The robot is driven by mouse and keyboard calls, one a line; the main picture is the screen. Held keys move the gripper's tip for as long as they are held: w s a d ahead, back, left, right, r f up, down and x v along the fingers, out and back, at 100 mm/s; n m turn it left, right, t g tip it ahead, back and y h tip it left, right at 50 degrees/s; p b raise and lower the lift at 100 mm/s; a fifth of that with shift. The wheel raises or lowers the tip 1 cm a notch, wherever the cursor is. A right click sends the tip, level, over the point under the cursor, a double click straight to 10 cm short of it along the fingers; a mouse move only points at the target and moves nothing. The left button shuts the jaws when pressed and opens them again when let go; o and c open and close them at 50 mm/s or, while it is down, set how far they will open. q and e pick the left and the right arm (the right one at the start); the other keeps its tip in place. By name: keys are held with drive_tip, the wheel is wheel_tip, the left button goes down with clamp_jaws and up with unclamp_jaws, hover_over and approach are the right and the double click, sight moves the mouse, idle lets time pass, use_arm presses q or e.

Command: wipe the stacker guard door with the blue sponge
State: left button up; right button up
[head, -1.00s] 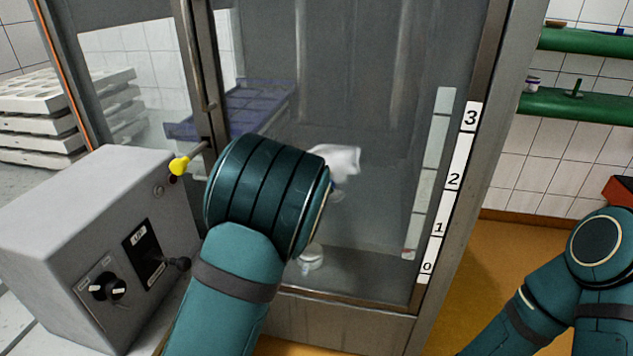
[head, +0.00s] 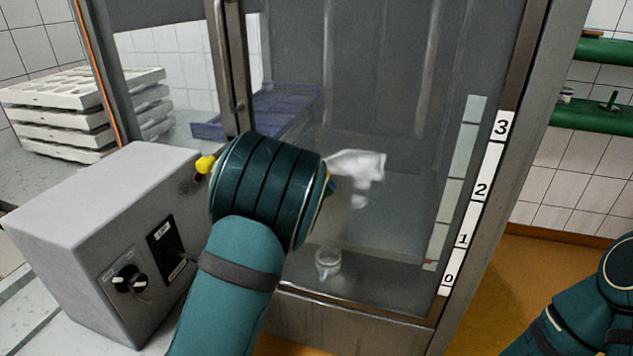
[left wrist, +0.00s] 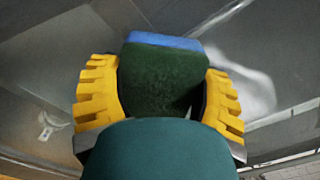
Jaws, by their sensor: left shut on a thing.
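The stacker guard door (head: 400,105) is a tall clear panel in a metal frame, filling the middle of the head view. A white smear (head: 362,167) shows on it just right of my left wrist, and the smear also appears at the right in the left wrist view (left wrist: 252,88). My left gripper (left wrist: 160,90) has yellow fingers shut on the sponge (left wrist: 163,75), which has a blue layer and a dark green side. In the head view my wrist hides most of the gripper and sponge. I cannot tell whether the sponge touches the door. My right gripper is out of view.
A grey control box (head: 110,225) with knobs stands left of my left arm. A yellow-tipped lever (head: 205,164) is beside my wrist. A vertical number scale (head: 480,190) lines the door's right side. A blue tray (head: 255,112), white moulds (head: 85,105) and green shelves (head: 590,115) stand further off.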

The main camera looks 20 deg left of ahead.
sight(339, 159)
use_arm(q)
drive_tip(key=shift+r+p, duration=0.9)
drive_tip(key=shift+r, duration=0.65)
drive_tip(key=shift+d+f+b, duration=0.15)
drive_tip(key=shift+d+b, duration=0.15)
drive_tip(key=shift+d, duration=0.6)
drive_tip(key=shift+s+d+b, duration=0.15)
drive_tip(key=shift+d+b, duration=0.25)
drive_tip(key=shift+d, duration=5.65)
drive_tip(key=shift+s+d, duration=0.1)
drive_tip(key=shift+d, duration=1.75)
drive_tip(key=shift+a+r+p, duration=0.1)
drive_tip(key=shift+r+p, duration=1.05)
drive_tip(key=shift+r, duration=0.5)
drive_tip(key=shift+a, duration=0.8)
drive_tip(key=shift+a+b, duration=0.45)
drive_tip(key=shift+a, duration=2.4)
drive_tip(key=shift+w+a+b, duration=0.15)
drive_tip(key=shift+a, duration=0.75)
drive_tip(key=shift+w+a+b, duration=0.1)
drive_tip(key=shift+a+b, duration=0.05)
drive_tip(key=shift+a, duration=0.7)
drive_tip(key=shift+w+a+b, duration=0.1)
drive_tip(key=shift+a+b, duration=0.55)
drive_tip(key=shift+a, duration=2.75)
